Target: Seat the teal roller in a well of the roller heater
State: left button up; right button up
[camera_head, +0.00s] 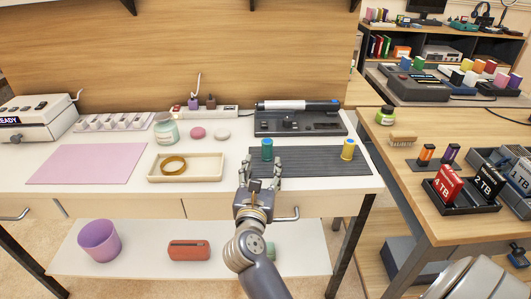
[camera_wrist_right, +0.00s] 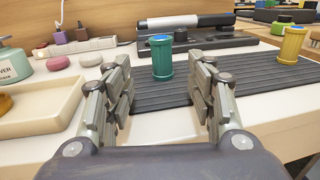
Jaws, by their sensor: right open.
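The teal roller (camera_head: 267,150) stands upright on the dark ribbed mat (camera_head: 310,160) on the white table. It has a blue top, and it also shows in the right wrist view (camera_wrist_right: 162,58). My right gripper (camera_head: 261,170) is open and empty, at the mat's front edge. In the wrist view the roller appears between the two fingers but beyond their tips, apart from them. A white unit with a row of round fittings (camera_head: 112,122) at the back left may be the roller heater; I cannot tell its wells clearly. My left gripper is not in view.
A yellow roller (camera_head: 347,149) stands at the mat's right. A cream tray (camera_head: 205,178) with an amber ring (camera_head: 174,165) lies left of my gripper. A black device (camera_head: 300,122) stands behind the mat. The pink sheet (camera_head: 85,165) is bare.

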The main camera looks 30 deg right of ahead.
aim_at(266, 149)
jog(key=x, duration=0.4)
jog(key=shift+w+d+r, duration=0.25)
jog(key=shift+w+d, duration=0.15)
jog(key=x, duration=0.4)
jog(key=shift+w+d+r, duration=0.1)
jog(key=shift+d, duration=0.1)
jog(key=shift+c, duration=0.2)
jog(key=c, duration=1.1)
